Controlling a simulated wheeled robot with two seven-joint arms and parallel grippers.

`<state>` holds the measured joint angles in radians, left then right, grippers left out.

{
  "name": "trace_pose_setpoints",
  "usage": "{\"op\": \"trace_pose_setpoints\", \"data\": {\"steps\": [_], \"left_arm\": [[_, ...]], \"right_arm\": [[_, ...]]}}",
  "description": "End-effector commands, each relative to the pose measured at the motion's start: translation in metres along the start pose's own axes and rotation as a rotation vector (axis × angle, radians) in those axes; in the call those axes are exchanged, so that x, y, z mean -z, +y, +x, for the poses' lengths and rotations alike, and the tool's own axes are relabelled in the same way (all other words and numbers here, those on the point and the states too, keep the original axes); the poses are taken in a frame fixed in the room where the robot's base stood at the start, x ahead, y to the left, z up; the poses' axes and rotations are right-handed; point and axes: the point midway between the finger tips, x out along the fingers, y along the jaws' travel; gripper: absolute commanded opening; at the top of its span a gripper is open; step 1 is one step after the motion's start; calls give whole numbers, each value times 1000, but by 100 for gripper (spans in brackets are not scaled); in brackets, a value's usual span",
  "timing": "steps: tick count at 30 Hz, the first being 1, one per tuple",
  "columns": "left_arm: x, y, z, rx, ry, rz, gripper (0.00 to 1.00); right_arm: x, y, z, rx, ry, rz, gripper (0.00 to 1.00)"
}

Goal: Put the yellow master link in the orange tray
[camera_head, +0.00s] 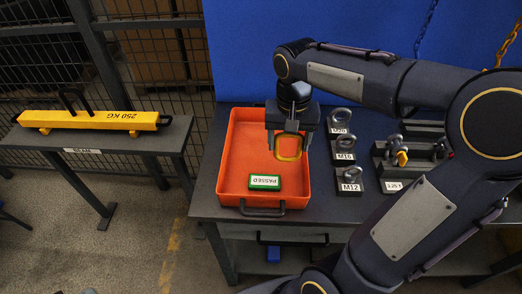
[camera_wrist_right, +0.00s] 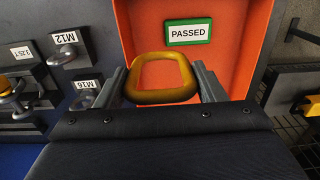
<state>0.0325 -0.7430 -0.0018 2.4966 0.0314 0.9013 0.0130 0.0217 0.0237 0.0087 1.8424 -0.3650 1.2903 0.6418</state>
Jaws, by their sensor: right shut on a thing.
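The yellow master link (camera_head: 289,147) is a rounded ring held in my right gripper (camera_head: 289,138), over the back part of the orange tray (camera_head: 232,160). In the right wrist view the link (camera_wrist_right: 160,97) lies between the two fingers of the right gripper (camera_wrist_right: 162,88), with the orange tray (camera_wrist_right: 133,20) behind it. I cannot tell whether the link touches the tray floor. A green-framed PASSED plate (camera_head: 265,182) lies in the front of the tray, and it also shows in the right wrist view (camera_wrist_right: 189,32). My left gripper is not in view.
Right of the tray stand eye bolts on blocks labelled M20, M16 and M12 (camera_head: 351,176). Farther right is a fixture with shackles (camera_head: 399,157). A yellow 250 KG beam (camera_head: 90,120) lies on a separate bench at left. A blue panel (camera_head: 240,60) stands behind.

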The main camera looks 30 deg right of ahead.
Motion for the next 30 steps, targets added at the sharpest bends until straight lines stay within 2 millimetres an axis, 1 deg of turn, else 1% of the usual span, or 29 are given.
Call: {"op": "trace_pose_setpoints", "data": {"steps": [1,4,6,7,9,12,17,21,24,30], "left_arm": [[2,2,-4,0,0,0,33],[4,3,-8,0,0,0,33],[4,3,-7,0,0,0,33],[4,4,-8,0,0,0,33],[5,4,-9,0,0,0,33],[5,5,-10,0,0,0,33],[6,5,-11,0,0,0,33],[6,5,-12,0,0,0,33],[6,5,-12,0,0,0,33],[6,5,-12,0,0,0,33]], "right_arm": [[9,-9,4,-2,-4,-3,35],[28,-26,16,-3,-4,-2,35],[35,-32,33,-3,-5,-1,35],[38,-35,39,-3,-5,-1,35],[46,-42,50,-2,-4,-1,35],[53,-49,61,0,0,0,35],[59,-54,71,-1,0,-1,35],[61,-56,91,-1,-2,0,35],[61,-56,101,1,0,0,35],[61,-56,104,3,3,0,35]]}}
